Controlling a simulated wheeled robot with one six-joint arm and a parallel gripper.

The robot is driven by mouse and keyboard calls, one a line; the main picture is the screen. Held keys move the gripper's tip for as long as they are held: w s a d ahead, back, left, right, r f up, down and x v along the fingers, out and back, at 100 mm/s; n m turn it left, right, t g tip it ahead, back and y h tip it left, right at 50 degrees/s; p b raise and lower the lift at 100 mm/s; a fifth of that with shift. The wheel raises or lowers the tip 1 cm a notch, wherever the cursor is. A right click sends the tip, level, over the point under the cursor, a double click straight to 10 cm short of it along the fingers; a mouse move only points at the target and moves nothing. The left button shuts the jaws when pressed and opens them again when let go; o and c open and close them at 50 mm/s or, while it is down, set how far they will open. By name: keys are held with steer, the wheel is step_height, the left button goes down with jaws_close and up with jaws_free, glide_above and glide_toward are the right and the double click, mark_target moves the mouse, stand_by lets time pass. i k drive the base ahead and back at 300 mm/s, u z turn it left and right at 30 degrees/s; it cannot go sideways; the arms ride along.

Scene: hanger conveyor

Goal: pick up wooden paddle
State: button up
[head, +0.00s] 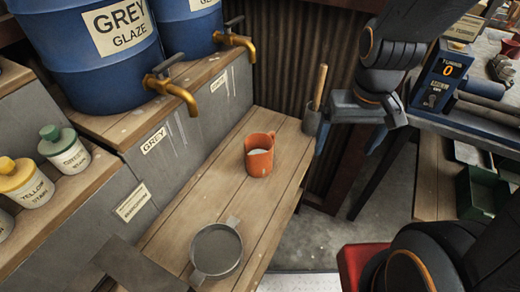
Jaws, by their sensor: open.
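The wooden paddle (319,86) stands nearly upright, leaning slightly right, with its lower end hidden in a small dark grey holder (311,122) at the far right edge of the wooden bench. My gripper (350,145) hangs just right of the holder and points down. Its two blue-tipped fingers are spread apart with nothing visible between them. The left finger looks close to the holder in the picture; I cannot tell whether they touch.
An orange mug (259,156) with pale contents and a grey pan-like vessel (216,250) stand on the bench (180,222). Blue glaze barrels (95,60) with brass taps stand at left. A dark-topped table (480,124) with a counter box (445,75) stands at right.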

mark_target(321, 77)
steer(key=k, duration=0.5)
steer(key=z, duration=1.4)
steer(key=i, duration=1.2)
steer(key=u, duration=1.8)
steer(key=i, duration=0.5)
steer(key=z, duration=0.05)
